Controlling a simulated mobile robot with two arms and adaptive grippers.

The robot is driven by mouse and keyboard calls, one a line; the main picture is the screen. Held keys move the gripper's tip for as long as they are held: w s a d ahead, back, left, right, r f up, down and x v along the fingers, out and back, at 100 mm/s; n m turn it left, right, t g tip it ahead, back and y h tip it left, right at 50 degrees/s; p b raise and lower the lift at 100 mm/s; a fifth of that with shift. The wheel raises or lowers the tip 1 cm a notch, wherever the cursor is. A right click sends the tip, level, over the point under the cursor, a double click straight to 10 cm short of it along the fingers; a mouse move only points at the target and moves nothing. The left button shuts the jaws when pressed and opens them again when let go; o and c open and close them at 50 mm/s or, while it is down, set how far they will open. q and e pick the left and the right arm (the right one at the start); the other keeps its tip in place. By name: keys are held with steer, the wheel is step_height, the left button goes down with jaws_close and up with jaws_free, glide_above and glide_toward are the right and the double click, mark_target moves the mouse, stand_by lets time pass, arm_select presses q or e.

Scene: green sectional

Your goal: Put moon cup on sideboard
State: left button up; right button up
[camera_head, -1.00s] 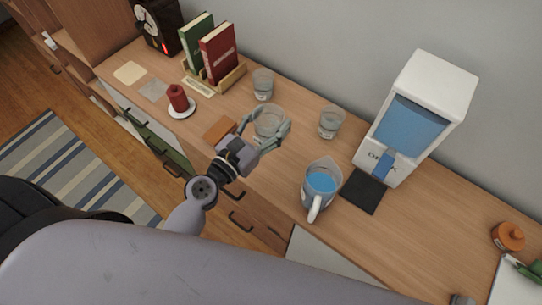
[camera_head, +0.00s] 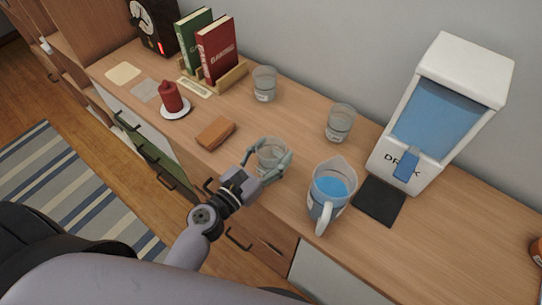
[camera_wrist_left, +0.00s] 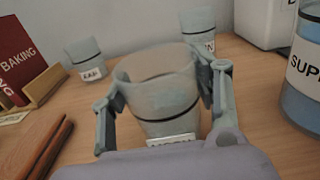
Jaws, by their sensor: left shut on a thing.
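In the left wrist view the fingers (camera_wrist_left: 165,88) clasp both sides of the cup (camera_wrist_left: 160,95). Its white label is partly hidden by the gripper and seems to read MOON. The cup is upright; I cannot tell whether its base touches the wood. My right gripper is not in view.
Two similar cups (camera_head: 264,84) (camera_head: 340,122) stand behind. A blue-filled pitcher (camera_head: 331,186) stands close at right, near a black mat (camera_head: 379,201) and drink dispenser (camera_head: 440,115). A brown block (camera_head: 216,133), red candle (camera_head: 171,97) and books (camera_head: 217,50) are left.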

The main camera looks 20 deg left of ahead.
arm_select(q)
steer(key=shift+r, duration=0.1)
steer(key=o, duration=1.1)
steer(key=shift+r, duration=0.1)
steer(key=shift+b+v, duration=2.75)
steer(key=shift+v, duration=3.3)
